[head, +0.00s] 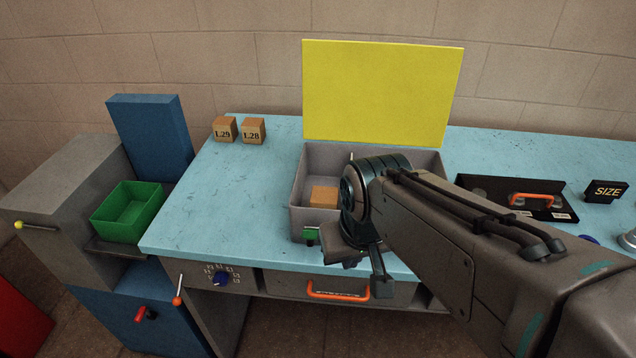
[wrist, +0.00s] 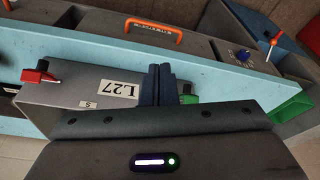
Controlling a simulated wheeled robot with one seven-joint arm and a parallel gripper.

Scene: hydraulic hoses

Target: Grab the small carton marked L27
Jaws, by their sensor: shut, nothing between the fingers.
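A small brown carton (head: 323,196) lies inside an open grey box (head: 297,195) on the blue table in the head view; I see no mark on it. In the wrist view, a label reading L27 (wrist: 118,88), upside down, is on the grey box's front wall (wrist: 70,94). My gripper (wrist: 159,72) is shut and empty at that front wall, between the label and the green latch (wrist: 189,99). I cannot tell whether it touches the wall. In the head view, my arm hides the box's right part.
The yellow lid (head: 383,92) stands open behind the box. Cartons L29 (head: 224,130) and L28 (head: 253,131) sit at the back left. A green bin (head: 128,212) is at left, a black case (head: 515,198) at right. The table's left part is clear.

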